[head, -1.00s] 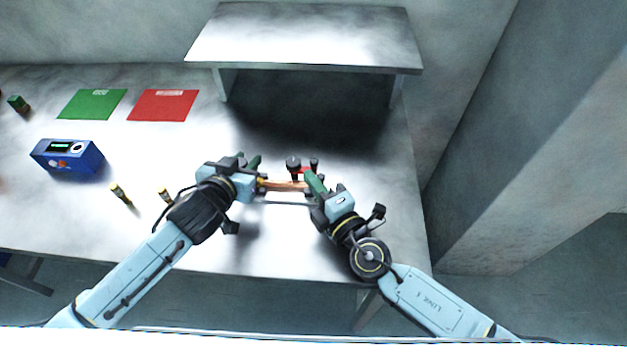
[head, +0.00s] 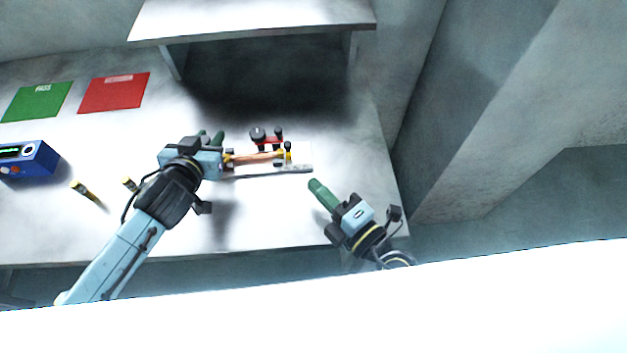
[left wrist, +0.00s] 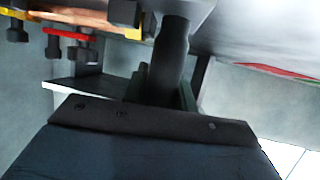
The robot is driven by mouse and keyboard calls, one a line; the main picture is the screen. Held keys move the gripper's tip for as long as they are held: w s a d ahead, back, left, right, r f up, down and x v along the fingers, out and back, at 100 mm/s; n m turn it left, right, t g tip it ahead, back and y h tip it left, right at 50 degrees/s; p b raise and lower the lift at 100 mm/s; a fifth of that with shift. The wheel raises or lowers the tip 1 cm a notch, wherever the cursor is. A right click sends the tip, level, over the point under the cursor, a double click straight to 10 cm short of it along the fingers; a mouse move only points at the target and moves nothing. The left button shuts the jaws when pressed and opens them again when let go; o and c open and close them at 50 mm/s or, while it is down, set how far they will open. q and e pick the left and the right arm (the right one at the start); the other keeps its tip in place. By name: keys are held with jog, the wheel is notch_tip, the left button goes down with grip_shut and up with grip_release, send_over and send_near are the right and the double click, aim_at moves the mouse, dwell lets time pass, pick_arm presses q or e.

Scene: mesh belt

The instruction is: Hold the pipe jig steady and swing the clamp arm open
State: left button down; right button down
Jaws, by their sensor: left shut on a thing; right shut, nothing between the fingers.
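The pipe jig (head: 300,169) sits on the bench. A copper pipe (head: 255,158) lies in its yellow supports. The red clamp arm (head: 270,140), with a black knob (head: 258,134), shows behind the pipe, roughly alongside it rather than across it. My left gripper (head: 210,138) is at the jig's left end. In the left wrist view its green fingers are shut on the jig's black upright handle (left wrist: 172,55), and the red clamp part (left wrist: 70,34) also shows. My right gripper (head: 314,184) is shut and empty, in front and right of the jig, apart from it.
A raised shelf (head: 250,18) stands behind the jig. Green (head: 38,101) and red (head: 113,92) mats, a blue meter box (head: 28,158) and small yellow-black pieces (head: 86,191) lie to the left. The bench right of the jig is clear, up to a grey wall block.

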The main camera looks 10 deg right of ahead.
pick_arm(q)
jog(key=c, duration=1.1)
grip_release()
jog(key=shift+o, duration=0.2)
